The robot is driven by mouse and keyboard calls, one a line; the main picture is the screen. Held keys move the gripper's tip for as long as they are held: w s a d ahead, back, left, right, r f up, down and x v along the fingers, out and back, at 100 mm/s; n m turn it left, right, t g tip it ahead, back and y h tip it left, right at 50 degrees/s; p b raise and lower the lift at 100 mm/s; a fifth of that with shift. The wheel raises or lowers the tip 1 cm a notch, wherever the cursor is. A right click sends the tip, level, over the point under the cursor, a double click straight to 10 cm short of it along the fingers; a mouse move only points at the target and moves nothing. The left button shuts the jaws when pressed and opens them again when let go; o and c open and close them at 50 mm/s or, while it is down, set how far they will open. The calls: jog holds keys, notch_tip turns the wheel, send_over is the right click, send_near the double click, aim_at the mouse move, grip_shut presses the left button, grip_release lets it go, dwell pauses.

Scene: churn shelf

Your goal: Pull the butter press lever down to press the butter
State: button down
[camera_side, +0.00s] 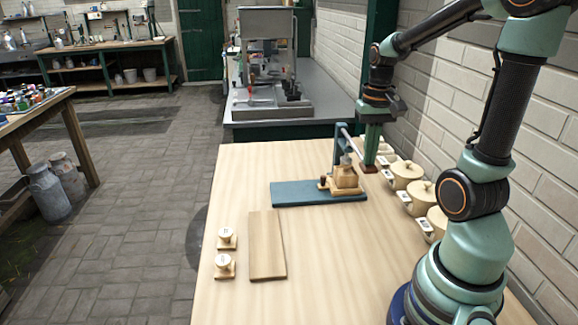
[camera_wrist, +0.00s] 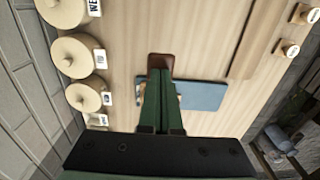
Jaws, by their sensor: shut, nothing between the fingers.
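The butter press stands on a blue board (camera_side: 300,194) on the wooden table. It has a blue upright post (camera_side: 338,150), a wooden block (camera_side: 346,179) and a pale grey lever (camera_side: 350,139) sloping from the post's top down to the right. My gripper (camera_side: 370,168) points down at the lever's right end, its green fingers shut, with brown tips and nothing held. I cannot tell whether the fingers touch the lever. In the wrist view, my gripper (camera_wrist: 161,62) covers most of the press; the blue board (camera_wrist: 205,95) shows to its right.
Lidded round pots (camera_side: 405,172) with labels line the table's right side near the brick wall (camera_side: 450,85). A flat wooden board (camera_side: 267,245) and two small labelled stamps (camera_side: 227,238) lie at the front left. The table's middle front is clear.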

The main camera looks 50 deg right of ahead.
jog(key=shift+s+f, duration=0.1)
jog(key=shift+f, duration=1.4)
dwell(3.8)
notch_tip(320, 180, up, 12)
jog(key=shift+r, duration=0.15)
dwell(1.5)
